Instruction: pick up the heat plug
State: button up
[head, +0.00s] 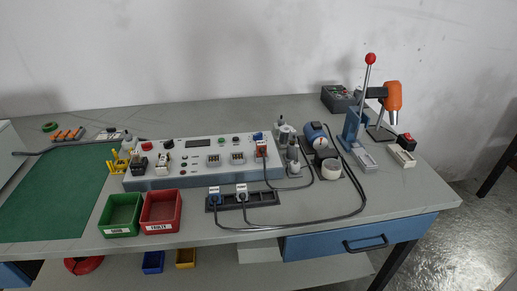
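Two plugs with small white labels sit side by side in a black socket strip (263,199) at the front middle of the bench. The left plug (214,197) shows blue below its label, and the right plug (241,193) is next to it. The label text is too small to read, so I cannot tell which one is the heat plug. Dark cables run from them to the right across the bench. A red connector (262,148) is seated on the right part of the grey control panel (205,180). My gripper is not in view.
A green bin (121,232) and a red bin (161,227) stand left of the strip. A blue lever press (352,126) with a red knob and an orange heat gun (393,96) stand at the right. The grey bench front (400,195) is clear.

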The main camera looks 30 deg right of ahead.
aim_at(261, 145)
jog(key=i+j, duration=0.4)
jog(key=j, duration=0.15)
jog(key=i+j+z, duration=0.1)
jog(key=z, duration=0.95)
